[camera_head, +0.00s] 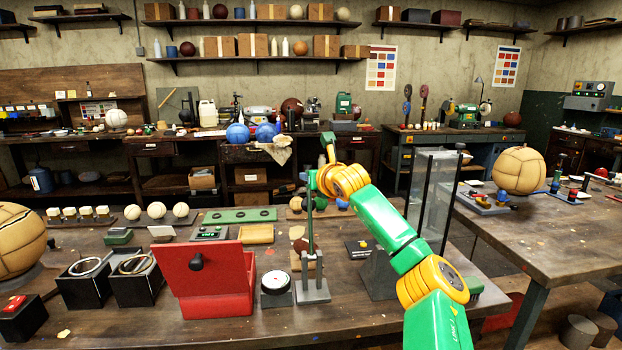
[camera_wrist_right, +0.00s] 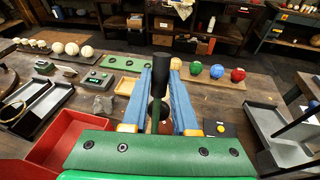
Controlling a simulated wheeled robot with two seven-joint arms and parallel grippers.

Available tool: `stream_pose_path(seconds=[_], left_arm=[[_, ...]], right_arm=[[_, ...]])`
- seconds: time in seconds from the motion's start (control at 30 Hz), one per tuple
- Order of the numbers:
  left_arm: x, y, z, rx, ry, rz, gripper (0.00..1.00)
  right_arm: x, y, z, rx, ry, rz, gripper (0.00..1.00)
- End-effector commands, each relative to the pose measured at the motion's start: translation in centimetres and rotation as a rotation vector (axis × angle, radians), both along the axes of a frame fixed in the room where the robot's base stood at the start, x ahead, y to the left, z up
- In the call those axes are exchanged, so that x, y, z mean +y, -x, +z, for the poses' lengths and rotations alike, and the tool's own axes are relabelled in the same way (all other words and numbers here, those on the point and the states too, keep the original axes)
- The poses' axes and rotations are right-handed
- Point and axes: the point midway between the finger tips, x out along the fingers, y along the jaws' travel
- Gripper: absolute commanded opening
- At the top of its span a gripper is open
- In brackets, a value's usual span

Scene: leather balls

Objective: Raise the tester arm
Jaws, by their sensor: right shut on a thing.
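The tester (camera_head: 313,291) stands on the near table on a grey base, with a slim dark upright (camera_head: 309,225). My right gripper (camera_head: 311,182) reaches in from the right at the top of that upright. In the right wrist view its blue fingers (camera_wrist_right: 165,90) are shut on a black cylindrical handle (camera_wrist_right: 161,52), which I take to be the tester arm's grip. The fingers and wrist hide part of the tester, and I cannot tell the arm's exact angle. My left gripper is not in view.
An open red box (camera_head: 213,285) with a black knob stands left of the tester, beside a round dial (camera_head: 276,283). A clear upright case (camera_head: 433,190) stands to the right. Black trays (camera_head: 84,285) and a large tan ball (camera_head: 18,240) are at the left.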

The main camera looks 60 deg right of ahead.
Motion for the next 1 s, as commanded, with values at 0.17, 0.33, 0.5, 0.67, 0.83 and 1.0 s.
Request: stream_pose_path(seconds=[0.17,0.33,0.5,0.67,0.83,1.0], left_arm=[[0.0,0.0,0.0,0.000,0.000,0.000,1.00],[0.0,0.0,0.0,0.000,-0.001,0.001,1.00],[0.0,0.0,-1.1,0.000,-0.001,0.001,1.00],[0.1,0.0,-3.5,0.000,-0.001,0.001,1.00],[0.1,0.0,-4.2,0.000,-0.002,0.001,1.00],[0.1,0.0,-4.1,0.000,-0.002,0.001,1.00]], right_arm=[[0.0,0.0,0.0,0.001,-0.001,0.000,0.57],[0.0,0.0,-0.1,0.002,-0.001,0.000,0.57],[0.5,0.7,-0.2,0.001,0.002,0.001,0.57],[2.5,3.4,0.5,0.000,0.005,0.000,0.57],[3.9,5.3,1.5,0.000,0.002,0.000,0.57],[4.2,5.6,1.9,0.002,-0.001,0.000,0.57]])
